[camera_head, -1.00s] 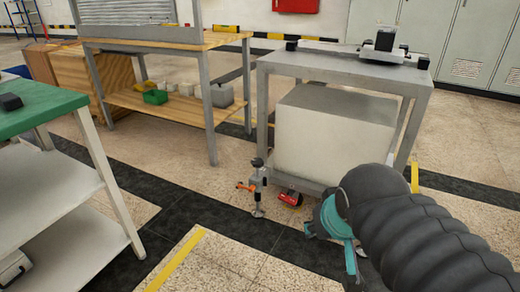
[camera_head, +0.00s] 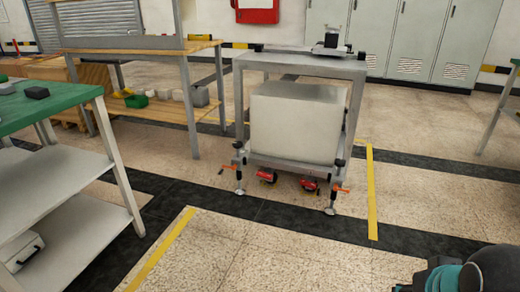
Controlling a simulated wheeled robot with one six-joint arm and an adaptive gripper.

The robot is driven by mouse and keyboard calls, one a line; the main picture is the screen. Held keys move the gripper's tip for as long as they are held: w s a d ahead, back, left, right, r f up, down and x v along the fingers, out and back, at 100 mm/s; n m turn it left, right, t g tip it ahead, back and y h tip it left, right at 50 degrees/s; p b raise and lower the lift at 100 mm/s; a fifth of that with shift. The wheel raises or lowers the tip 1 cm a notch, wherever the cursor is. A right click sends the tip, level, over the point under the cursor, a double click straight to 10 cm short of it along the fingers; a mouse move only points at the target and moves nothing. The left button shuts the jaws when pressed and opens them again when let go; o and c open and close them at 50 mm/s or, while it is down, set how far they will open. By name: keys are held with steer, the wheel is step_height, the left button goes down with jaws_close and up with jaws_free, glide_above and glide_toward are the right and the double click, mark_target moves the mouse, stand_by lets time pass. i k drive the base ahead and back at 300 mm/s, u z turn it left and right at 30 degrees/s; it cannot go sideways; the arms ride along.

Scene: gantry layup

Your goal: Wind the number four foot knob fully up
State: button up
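A grey metal stand (camera_head: 300,63) holds a large pale block (camera_head: 297,122) on its lower shelf. Two levelling feet show at its near side, a left foot (camera_head: 239,183) and a right foot (camera_head: 332,203). Each has a black knob on top, a left knob (camera_head: 237,146) and a right knob (camera_head: 340,163), and an orange handle beside it. Both foot pads appear at the floor. I see no numbers on them, so I cannot tell which is number four. The far feet are hidden. Only a teal and black part of my arm shows at the lower right; my gripper's fingers are out of view.
Red casters (camera_head: 266,176) sit under the stand. A green-topped table (camera_head: 60,108) is at left, a wooden workbench (camera_head: 150,108) behind it. Yellow floor tape (camera_head: 371,190) runs right of the stand. The floor in front is clear.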

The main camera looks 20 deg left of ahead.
mark_target(237, 145)
steer(key=u, duration=0.75)
steer(key=i, duration=1.8)
steer(key=z, duration=0.65)
